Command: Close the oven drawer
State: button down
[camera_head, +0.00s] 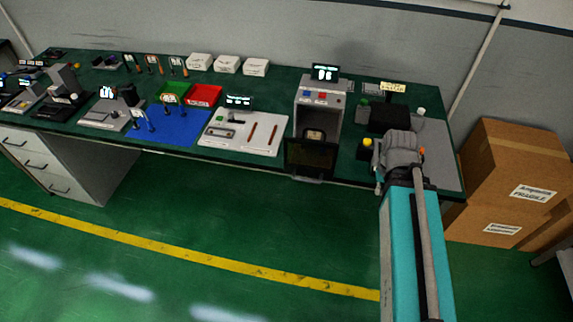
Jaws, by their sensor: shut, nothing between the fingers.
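The oven is a grey box (318,105) at the back right of the green bench, with a small lit display on top and red and blue buttons on its upper front. Its front opening is exposed, with a pale object inside. A dark door or drawer panel (311,158) stands out from its lower front toward the bench edge, so it is open. My gripper (398,142) is at the end of my teal arm, right of the oven and apart from the panel. It is shut and empty; its fingertips are hard to make out.
A black box (388,117) and a yellow button (367,142) are beside my gripper. A white tray with tools (240,133) lies left of the oven. Cardboard boxes (515,170) stand right of the bench. The green floor in front is clear.

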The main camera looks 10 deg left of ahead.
aim_at(310, 164)
jog(key=k, duration=1.35)
jog(key=u, duration=0.05)
jog(key=i, duration=0.9)
jog(key=u, duration=0.5)
